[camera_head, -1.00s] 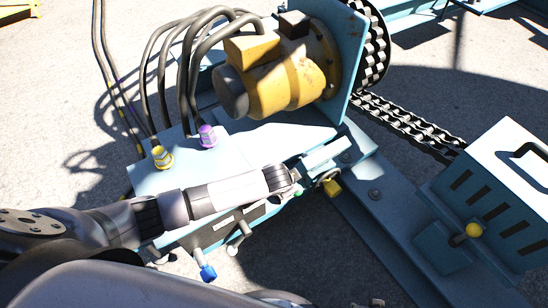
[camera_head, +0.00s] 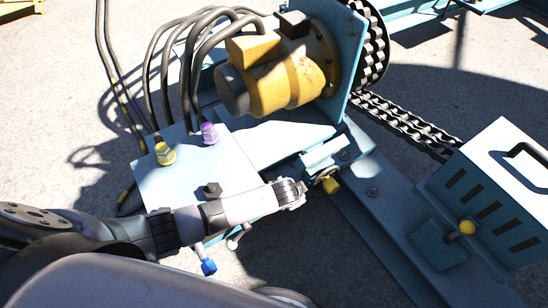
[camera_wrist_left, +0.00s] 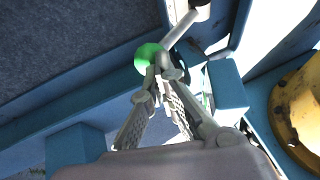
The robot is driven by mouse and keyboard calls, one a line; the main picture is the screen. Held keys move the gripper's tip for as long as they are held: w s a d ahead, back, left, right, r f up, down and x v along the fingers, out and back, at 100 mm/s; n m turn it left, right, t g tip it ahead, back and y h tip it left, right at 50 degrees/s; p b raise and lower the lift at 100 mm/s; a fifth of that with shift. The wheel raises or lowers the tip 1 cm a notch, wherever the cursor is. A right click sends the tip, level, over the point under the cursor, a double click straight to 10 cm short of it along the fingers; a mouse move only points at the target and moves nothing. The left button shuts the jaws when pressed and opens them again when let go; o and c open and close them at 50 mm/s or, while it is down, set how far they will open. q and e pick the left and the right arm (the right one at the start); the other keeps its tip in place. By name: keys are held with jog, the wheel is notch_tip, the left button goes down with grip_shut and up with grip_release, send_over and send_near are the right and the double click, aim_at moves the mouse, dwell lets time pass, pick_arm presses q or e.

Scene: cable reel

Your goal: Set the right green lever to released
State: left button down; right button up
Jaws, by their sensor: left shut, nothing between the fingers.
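A green ball knob (camera_wrist_left: 147,56), belonging to a lever, shows at the upper middle of the left wrist view. My left gripper (camera_wrist_left: 163,66) is shut and empty. Its fingertips overlap the right edge of the knob in that view; I cannot tell whether they touch it. In the head view my left gripper (camera_head: 296,194) is at the front right end of the blue valve block (camera_head: 175,185), and the green knob is hidden there. Which green lever this is, and its full handle, I cannot make out. My right gripper is not in view.
A lever with a blue knob (camera_head: 208,267) hangs off the block's front. Hoses and a yellow motor (camera_head: 275,85) stand behind.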

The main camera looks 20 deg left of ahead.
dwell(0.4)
pick_arm(q)
jog(key=d+v, duration=0.1)
jog(key=v, duration=1.1)
jog(key=shift+a, duration=0.45)
